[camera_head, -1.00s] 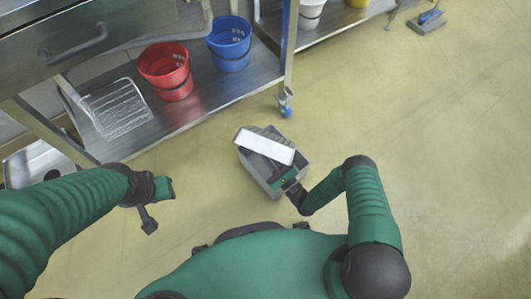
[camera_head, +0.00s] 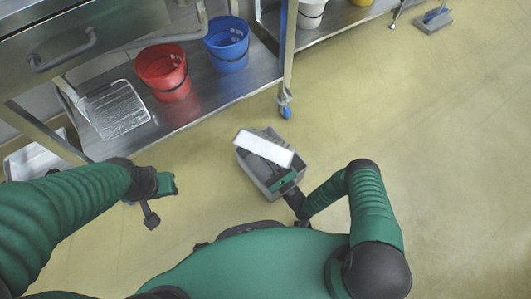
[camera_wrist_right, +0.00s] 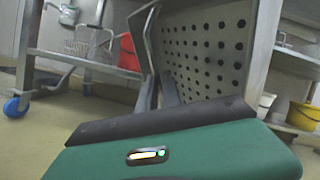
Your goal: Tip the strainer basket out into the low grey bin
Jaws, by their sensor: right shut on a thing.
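The strainer basket (camera_head: 264,148) is a light metal box over the low grey bin (camera_head: 256,170) on the floor, tilted across the bin's top. In the right wrist view its perforated wall (camera_wrist_right: 205,50) stands close beyond the gripper. My right gripper (camera_head: 284,182) is shut on the basket near the bin's front right side; the grip itself is partly hidden. Whether anything is still in the basket cannot be seen. My left gripper (camera_head: 160,198) hangs empty over the floor at the left, its fingers apart.
A steel bench with a lower shelf (camera_head: 200,105) stands behind, holding a red bucket (camera_head: 163,72), a blue bucket (camera_head: 227,45) and a wire rack (camera_head: 118,109). A caster (camera_head: 286,111) is near the bin. A grey floor tool (camera_head: 433,22) lies far right. The right floor is clear.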

